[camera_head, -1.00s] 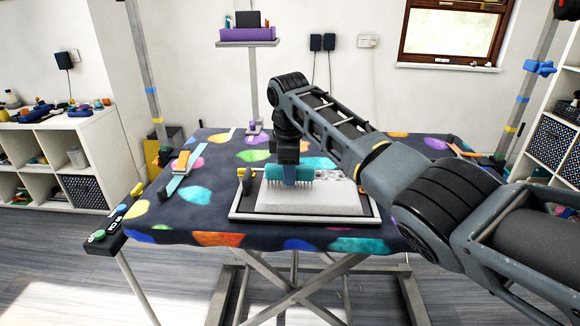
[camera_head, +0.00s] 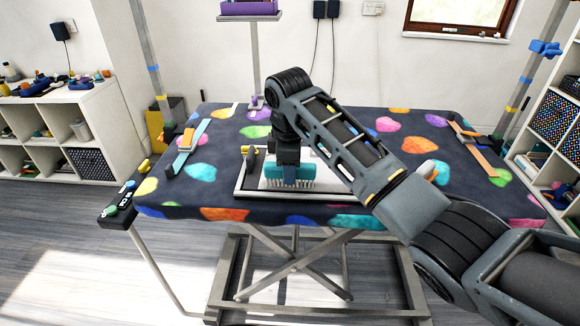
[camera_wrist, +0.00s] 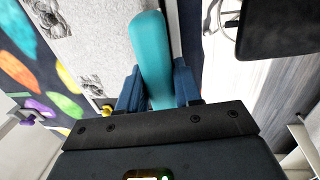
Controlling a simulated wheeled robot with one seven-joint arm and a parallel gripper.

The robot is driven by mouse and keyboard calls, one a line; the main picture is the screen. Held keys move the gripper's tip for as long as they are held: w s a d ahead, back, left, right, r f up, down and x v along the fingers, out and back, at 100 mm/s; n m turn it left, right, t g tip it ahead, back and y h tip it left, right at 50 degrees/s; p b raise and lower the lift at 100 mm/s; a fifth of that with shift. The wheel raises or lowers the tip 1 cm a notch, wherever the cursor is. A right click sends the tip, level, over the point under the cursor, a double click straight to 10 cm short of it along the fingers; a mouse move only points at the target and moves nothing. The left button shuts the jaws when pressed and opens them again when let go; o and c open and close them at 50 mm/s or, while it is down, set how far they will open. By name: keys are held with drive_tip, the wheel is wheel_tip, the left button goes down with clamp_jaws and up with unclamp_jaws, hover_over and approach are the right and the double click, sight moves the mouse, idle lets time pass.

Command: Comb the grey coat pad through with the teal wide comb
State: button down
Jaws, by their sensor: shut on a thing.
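My gripper (camera_head: 289,178) is shut on the teal wide comb (camera_head: 306,171) and holds it with its teeth down over the near part of the grey coat pad (camera_head: 312,185). Whether the teeth touch the pad cannot be told. In the wrist view the comb (camera_wrist: 152,55) stands between the two blue fingers, and the pad (camera_wrist: 90,50) lies to its left with dark, tangled-looking patches. My arm hides much of the pad's right side in the head view.
The pad lies in a framed tray (camera_head: 240,186) on a table with a spotted cover (camera_head: 190,198). A yellow-and-black item (camera_head: 248,152) is at the tray's back left. Strips lie at the table's left (camera_head: 188,148) and right (camera_head: 478,150). Shelves stand on both sides.

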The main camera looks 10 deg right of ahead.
drive_tip(key=shift+r, duration=4)
